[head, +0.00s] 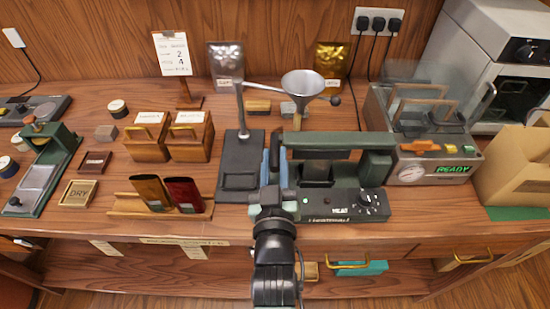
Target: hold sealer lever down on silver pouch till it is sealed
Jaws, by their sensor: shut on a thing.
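The sealer (345,205) is a dark green bench unit with a knob, a HEAT label and a small lit green lamp. Its lever (340,140) is a long green bar across the top, with a gap visible beneath it. My gripper (276,150) is at the lever's left end and appears shut on it; the exact contact is hard to see. A silver pouch (226,64) stands upright against the back wall, apart from the sealer. A dark grey piece shows in the sealer's gap; I cannot tell whether it is a pouch.
A funnel (303,84) on a stand rises just behind the sealer. A machine reading READY (452,170) stands to the right, beside a cardboard box (515,170). Brown and red pouches (184,194) lean in a wooden rack (150,212) at left. Wooden boxes (192,135) stand behind them.

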